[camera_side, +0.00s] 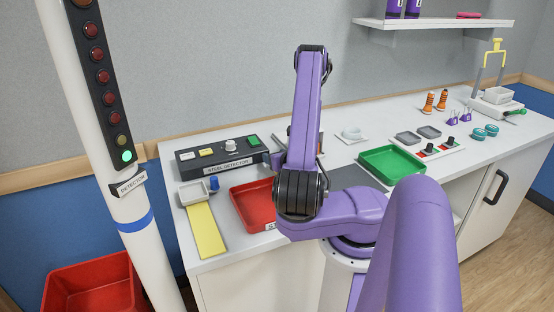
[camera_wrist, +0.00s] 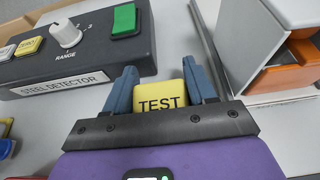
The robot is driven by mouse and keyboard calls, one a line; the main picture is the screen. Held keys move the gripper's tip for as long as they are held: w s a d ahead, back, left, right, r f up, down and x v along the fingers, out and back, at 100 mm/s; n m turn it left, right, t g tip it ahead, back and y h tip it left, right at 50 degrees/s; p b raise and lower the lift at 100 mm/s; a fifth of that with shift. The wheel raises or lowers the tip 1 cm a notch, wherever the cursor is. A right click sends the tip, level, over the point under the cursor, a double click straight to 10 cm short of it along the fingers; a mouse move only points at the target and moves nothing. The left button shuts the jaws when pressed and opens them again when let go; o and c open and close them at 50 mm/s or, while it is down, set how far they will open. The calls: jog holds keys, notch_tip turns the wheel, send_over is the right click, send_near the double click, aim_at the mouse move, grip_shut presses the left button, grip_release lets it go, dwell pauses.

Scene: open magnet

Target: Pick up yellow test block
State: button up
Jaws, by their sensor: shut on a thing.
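The yellow test block (camera_wrist: 160,97), marked TEST, sits between the two blue-grey fingers of my gripper (camera_wrist: 162,88) in the wrist view. The fingers touch it on both sides, so my gripper is shut on it. The block is close to the front of the steel detector (camera_wrist: 80,45), at its right end. I cannot tell whether it touches the counter. In the side view my purple arm hides the block and most of my gripper; a finger shows near the right end of the detector (camera_side: 215,160).
A red tray (camera_side: 250,222) lies in front of the detector. A green tray (camera_side: 392,178) stands right of my arm. An orange and grey object (camera_wrist: 285,70) is close on the right in the wrist view.

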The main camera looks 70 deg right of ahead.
notch_tip(320, 180, up, 27)
jog(key=w+a+f+n+t+y, duration=0.2)
jog(key=w+a+f+n+y, duration=0.25)
jog(key=a+f, duration=0.35)
jog(key=w+a+f+n+t+y, duration=0.2)
jog(key=w+a+f+n+y, duration=0.3)
jog(key=a, duration=0.5)
jog(key=s+a+f+n+g+y, duration=0.25)
jog(key=a+n+y, duration=0.2)
jog(key=a, duration=0.45)
jog(key=s+a+f+n+g+y, duration=0.25)
jog(key=a+n+y, duration=0.2)
jog(key=a, duration=0.55)
jog(key=w+d+t, duration=0.1)
jog(key=w+d, duration=1.1)
jog(key=shift+w+d+f+y, duration=0.2)
jog(key=shift+w+f+y, duration=0.15)
jog(key=shift+w, duration=0.05)
jog(key=shift+m, duration=0.25)
dwell(0.9)
